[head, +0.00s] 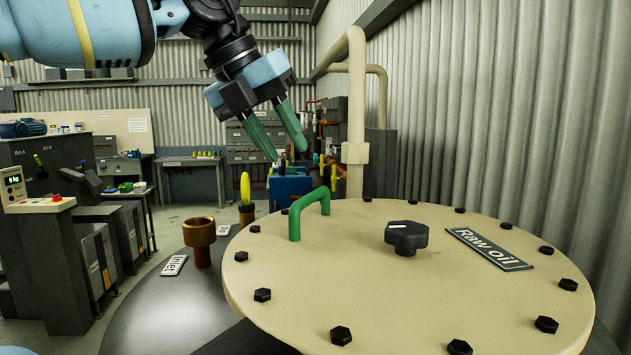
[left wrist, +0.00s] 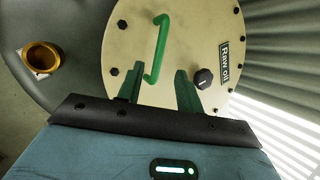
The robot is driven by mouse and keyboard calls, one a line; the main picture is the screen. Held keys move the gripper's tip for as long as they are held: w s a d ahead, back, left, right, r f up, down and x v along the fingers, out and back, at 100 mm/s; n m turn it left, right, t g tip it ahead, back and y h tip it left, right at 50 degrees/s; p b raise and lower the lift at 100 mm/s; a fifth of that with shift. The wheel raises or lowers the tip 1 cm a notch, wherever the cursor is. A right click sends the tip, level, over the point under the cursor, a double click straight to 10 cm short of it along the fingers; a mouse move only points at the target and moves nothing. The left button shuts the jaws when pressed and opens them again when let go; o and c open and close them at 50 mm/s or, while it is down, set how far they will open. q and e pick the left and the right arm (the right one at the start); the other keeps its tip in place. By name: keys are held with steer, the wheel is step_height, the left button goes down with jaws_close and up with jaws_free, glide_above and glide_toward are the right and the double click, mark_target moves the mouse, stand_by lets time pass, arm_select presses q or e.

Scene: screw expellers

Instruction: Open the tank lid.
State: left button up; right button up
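The tank lid (head: 340,265) is a round cream disc with black bolts around its rim, a black knob (head: 407,237) and a "Raw oil" plate. It lies flat on the dark tank. Its green handle (head: 309,212) stands up near the left edge. My left gripper (head: 289,156) is above and behind the handle, apart from it, with its green fingers spread and nothing between them. In the left wrist view the handle (left wrist: 157,50) lies beyond the fingertips (left wrist: 156,75), and the lid (left wrist: 195,35) fills the upper middle. My right gripper is not in view.
A brass inlet pipe (head: 200,240) and a yellow-handled valve (head: 246,195) rise from the tank top left of the lid. A cream pipe (head: 356,110) stands behind the lid. A corrugated wall (head: 510,110) is close on the right. A control console (head: 40,250) stands at the left.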

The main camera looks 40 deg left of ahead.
arm_select(q)
glide_above(305, 226)
steer(key=shift+f, duration=3.4)
jaws_close()
